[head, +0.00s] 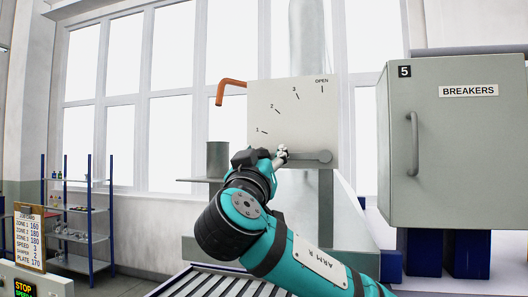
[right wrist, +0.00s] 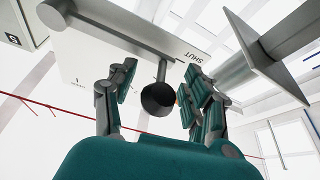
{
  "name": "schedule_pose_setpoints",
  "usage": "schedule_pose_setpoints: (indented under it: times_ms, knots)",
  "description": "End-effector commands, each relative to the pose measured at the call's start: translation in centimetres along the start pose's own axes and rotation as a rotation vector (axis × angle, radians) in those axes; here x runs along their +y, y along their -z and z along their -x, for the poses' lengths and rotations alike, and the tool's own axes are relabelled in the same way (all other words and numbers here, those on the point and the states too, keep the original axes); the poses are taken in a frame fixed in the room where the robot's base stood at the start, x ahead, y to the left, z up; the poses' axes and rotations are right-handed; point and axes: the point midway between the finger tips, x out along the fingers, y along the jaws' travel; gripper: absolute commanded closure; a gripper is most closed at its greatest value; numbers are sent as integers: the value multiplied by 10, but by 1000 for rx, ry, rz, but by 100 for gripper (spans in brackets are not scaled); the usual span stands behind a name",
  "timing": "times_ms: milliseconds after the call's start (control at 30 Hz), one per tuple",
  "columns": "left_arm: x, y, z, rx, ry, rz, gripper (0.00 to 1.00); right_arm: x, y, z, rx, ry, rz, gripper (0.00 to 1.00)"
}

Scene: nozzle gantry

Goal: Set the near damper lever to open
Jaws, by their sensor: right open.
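The damper plate (head: 290,105) is a pale panel marked 1, 2, 3 and OPEN, with OPEN at its upper right. The grey damper lever (head: 308,157) lies about level, reaching left from its pivot at the plate's lower right. In the right wrist view the lever (right wrist: 161,70) ends in a dark round knob (right wrist: 158,100), beside the word SHUT on the plate (right wrist: 115,50). My right gripper (head: 281,155) is at the lever's left end. Its open fingers (right wrist: 158,88) stand on either side of the knob, with gaps visible. My left gripper is not in view.
A grey breaker cabinet (head: 460,150) stands close on the right. A grey cylinder (head: 218,160) on a shelf and a bent orange bar (head: 230,84) are left of the plate. A roller conveyor (head: 215,284) lies below. A blue rack (head: 78,220) stands far left.

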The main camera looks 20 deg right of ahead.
Motion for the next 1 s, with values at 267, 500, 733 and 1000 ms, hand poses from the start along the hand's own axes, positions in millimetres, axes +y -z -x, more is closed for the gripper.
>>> schedule_pose_setpoints:
  times_ms: [267,500,733,1000]
  knots:
    - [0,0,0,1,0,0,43,0,0,0,1,0,0,60]
    - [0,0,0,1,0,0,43,0,0,0,1,0,0,91]
    - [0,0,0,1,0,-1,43,0,0,0,1,0,0,100]
    - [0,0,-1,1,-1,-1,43,0,0,1,1,1,-2,100]
